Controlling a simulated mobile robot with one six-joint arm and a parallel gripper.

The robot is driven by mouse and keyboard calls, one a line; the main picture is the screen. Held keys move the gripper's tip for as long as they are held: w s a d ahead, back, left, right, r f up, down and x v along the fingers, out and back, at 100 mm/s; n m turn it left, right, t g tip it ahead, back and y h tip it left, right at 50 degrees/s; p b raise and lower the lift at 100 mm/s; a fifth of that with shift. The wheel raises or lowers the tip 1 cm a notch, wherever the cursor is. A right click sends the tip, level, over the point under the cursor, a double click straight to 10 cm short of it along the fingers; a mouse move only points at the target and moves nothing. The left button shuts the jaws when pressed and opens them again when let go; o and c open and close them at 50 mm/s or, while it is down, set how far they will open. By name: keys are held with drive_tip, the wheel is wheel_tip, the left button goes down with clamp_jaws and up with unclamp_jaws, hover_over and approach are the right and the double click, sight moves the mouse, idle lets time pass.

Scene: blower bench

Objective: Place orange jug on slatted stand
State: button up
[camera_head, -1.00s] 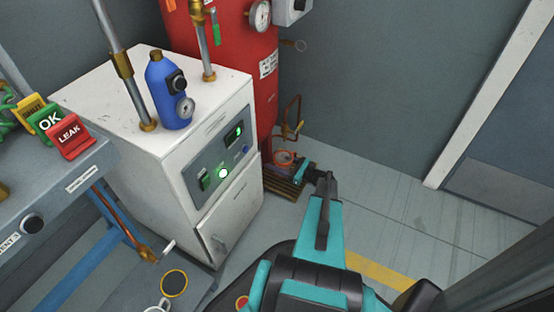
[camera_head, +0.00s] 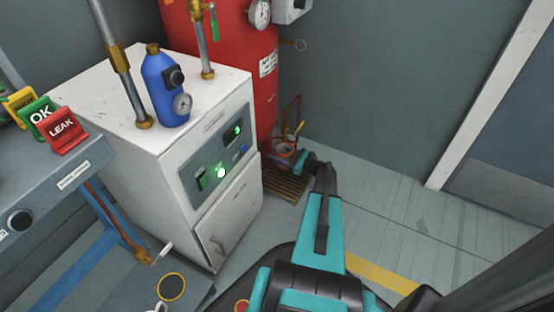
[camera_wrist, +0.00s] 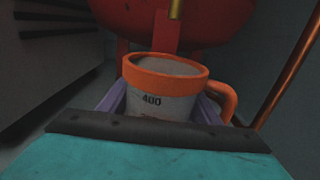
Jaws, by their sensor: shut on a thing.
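The orange jug (camera_wrist: 164,90) shows in the wrist view with an orange rim and handle and a grey body marked 400. It is upright between my jaws, and its lower part is hidden. In the head view the jug (camera_head: 284,149) is small, in front of the red tank's foot. My gripper (camera_head: 298,158) is shut on it. The slatted stand (camera_head: 285,184) is a low brown wooden grid on the floor beside the white cabinet. The jug appears just above or beyond the stand; I cannot tell its exact height or whether it touches.
The white cabinet (camera_head: 180,150) stands close to the left of the stand. The red tank (camera_head: 235,50) rises behind, and a thin copper pipe (camera_head: 297,112) is close to the jug. Clear floor (camera_head: 400,205) lies to the right.

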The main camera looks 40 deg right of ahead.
drive_tip(key=shift+f+b, duration=0.95)
drive_tip(key=shift+f, duration=0.8)
drive_tip(key=shift+f, duration=0.15)
drive_tip(key=o, duration=1.1)
drive_tip(key=shift+s+r, duration=0.2)
drive_tip(key=shift+s+d+p, duration=0.2)
drive_tip(key=shift+s+p, duration=0.1)
drive_tip(key=shift+s, duration=0.05)
drive_tip(key=p+v, duration=0.3)
drive_tip(key=v, duration=0.6)
drive_tip(key=shift+s, duration=0.3)
drive_tip(key=shift+s+d+p, duration=0.2)
drive_tip(key=shift+s+p, duration=0.1)
drive_tip(key=shift+s, duration=0.35)
